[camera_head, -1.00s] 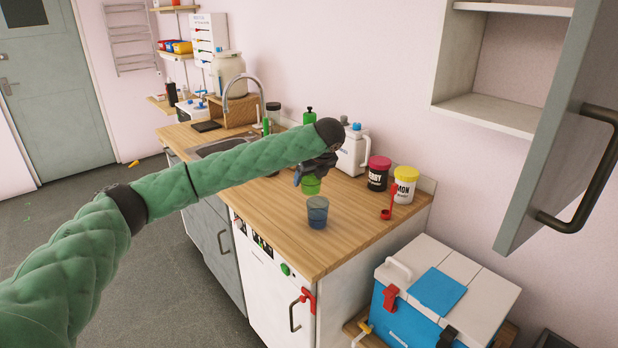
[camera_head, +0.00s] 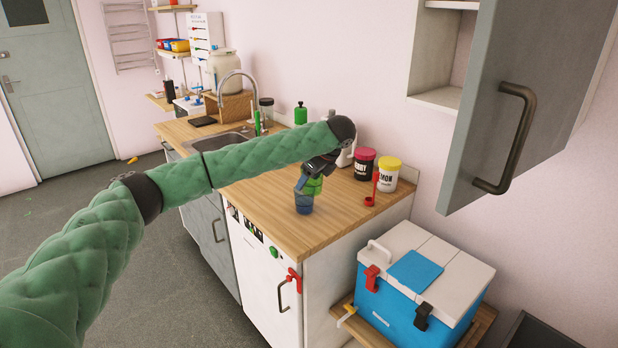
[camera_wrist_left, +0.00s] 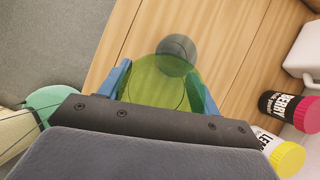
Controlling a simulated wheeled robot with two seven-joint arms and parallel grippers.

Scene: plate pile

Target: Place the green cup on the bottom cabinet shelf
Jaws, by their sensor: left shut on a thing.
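My left gripper (camera_head: 308,184) is shut on the translucent green cup (camera_head: 314,187). In the left wrist view the green cup (camera_wrist_left: 158,88) sits between the blue fingers. A translucent blue cup (camera_head: 303,203) stands on the wooden counter (camera_head: 258,205). In the head view it shows just below and left of the green cup. I cannot tell how high the green cup is above the counter. The wall cabinet's bottom shelf (camera_head: 440,97) is at the upper right, partly hidden by the open cabinet door (camera_head: 490,125). My right gripper is not in view.
A berry jar (camera_head: 364,163), a lemon jar (camera_head: 386,175) and a red scoop (camera_head: 370,200) stand by the wall. A white jug is partly behind my gripper. A blue and white cooler (camera_head: 415,290) stands below right. The visible part of the bottom shelf is bare.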

